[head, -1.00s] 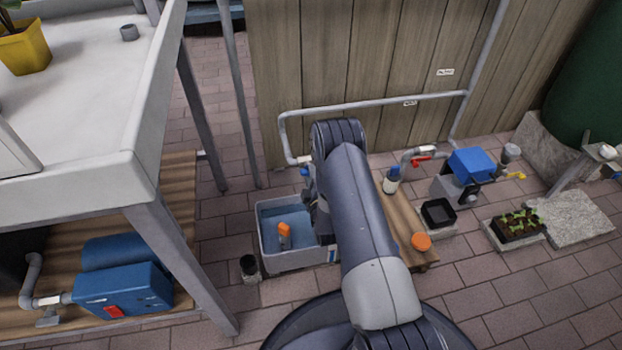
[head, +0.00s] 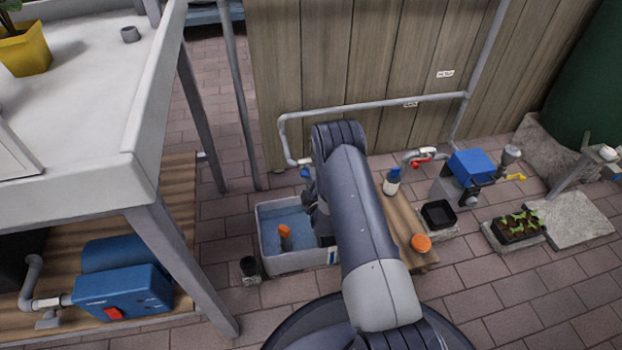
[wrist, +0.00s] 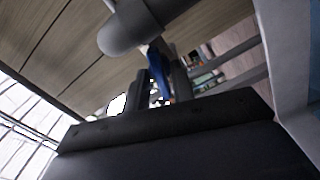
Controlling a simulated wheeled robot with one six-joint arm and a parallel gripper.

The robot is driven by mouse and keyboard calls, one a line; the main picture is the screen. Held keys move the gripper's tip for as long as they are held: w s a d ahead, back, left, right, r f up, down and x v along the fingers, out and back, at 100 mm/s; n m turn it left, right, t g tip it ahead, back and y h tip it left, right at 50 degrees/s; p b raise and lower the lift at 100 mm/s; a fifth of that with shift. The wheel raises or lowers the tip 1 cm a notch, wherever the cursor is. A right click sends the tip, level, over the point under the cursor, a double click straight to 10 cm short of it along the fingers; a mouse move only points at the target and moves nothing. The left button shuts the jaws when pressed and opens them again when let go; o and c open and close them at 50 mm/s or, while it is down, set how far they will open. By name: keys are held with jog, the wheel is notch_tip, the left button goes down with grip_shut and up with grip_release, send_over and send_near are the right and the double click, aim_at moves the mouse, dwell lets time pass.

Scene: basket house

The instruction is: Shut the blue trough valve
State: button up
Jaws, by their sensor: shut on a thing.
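The blue trough valve (head: 305,172) sits at the lower end of the grey pipe, above the back of the white trough (head: 262,247). In the head view only a small blue part shows beside my arm. In the wrist view its blue handle (wrist: 156,64) is between the two dark fingers of my gripper (wrist: 161,78), below a rounded grey pipe end. My gripper is shut on the handle. In the head view my gripper (head: 310,203) is mostly hidden by my own arm. The trough holds water and an orange float (head: 285,236).
The grey pipe (head: 370,103) runs along the wooden wall (head: 340,50). A wooden bench (head: 402,222) with a bottle (head: 392,181) and an orange lid (head: 421,243) stands right of my arm. A white table (head: 80,110) stands left. A dark cup (head: 249,268) is beside the trough.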

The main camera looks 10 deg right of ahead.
jog(key=m, duration=1.4)
jog(key=shift+s+f, duration=0.1)
dwell(0.7)
jog(key=o, duration=0.7)
jog(key=s+p, duration=0.3)
jog(key=s, duration=0.7)
jog(key=shift+s, duration=0.4)
jog(key=shift+w, duration=0.1)
